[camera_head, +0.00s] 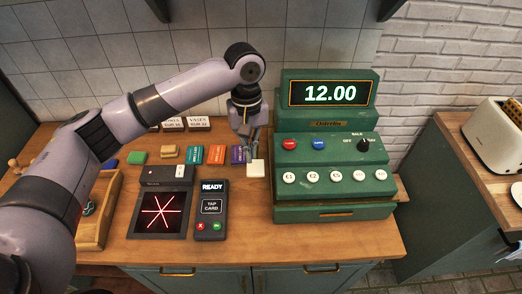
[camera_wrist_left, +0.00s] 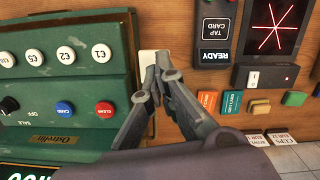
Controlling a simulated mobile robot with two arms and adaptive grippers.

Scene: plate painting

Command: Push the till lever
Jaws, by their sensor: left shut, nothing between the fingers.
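The green till (camera_head: 325,150) stands on the wooden counter, its display reading 12.00. A pale, block-shaped piece (camera_head: 256,169) sits close against the till's left side; it looks like the lever's end, though its join to the till is not clear. It also shows in the left wrist view (camera_wrist_left: 147,62), partly behind my fingers. My left gripper (camera_head: 252,150) is shut and empty, pointing down beside the till. In the left wrist view its fingertips (camera_wrist_left: 158,68) are at the pale piece's edge; I cannot tell whether they touch. My right gripper is not in view.
A card reader (camera_head: 211,210) and a scanner with a red star pattern (camera_head: 160,212) lie left of the till. Several coloured cards, including an orange one (camera_head: 216,154), and small blocks lie behind them. A toaster (camera_head: 495,130) stands on the right counter.

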